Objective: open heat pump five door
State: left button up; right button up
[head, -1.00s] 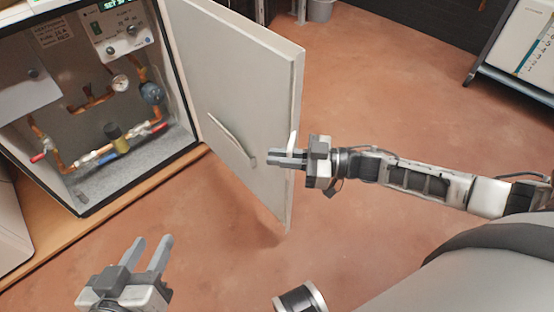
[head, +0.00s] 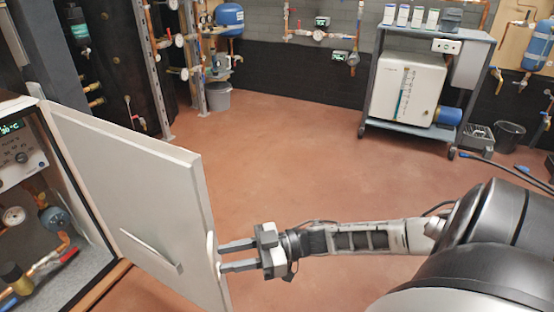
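The heat pump cabinet (head: 84,262) stands at the left edge with its door (head: 135,190) swung wide open. Pipes, a gauge and valves show inside. A long bar handle (head: 150,250) is on the door's face toward me, and a small pale handle (head: 211,257) shows at its free edge. My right gripper (head: 222,256) is at that free edge, its two fingers apart, with the tips beside the small handle. I cannot tell whether the fingertips touch it. My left gripper is outside the view.
A wheeled cart (head: 410,130) with a white unit and bottles stands at the back right, near a black bucket (head: 508,136). A grey bucket (head: 218,96) and pipe racks stand at the back. The red floor between is clear.

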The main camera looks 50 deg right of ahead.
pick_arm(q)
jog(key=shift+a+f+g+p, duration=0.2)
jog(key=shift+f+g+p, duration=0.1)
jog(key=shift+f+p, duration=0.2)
pick_arm(e)
jog(key=v, duration=1)
jog(key=shift+d, duration=0.15)
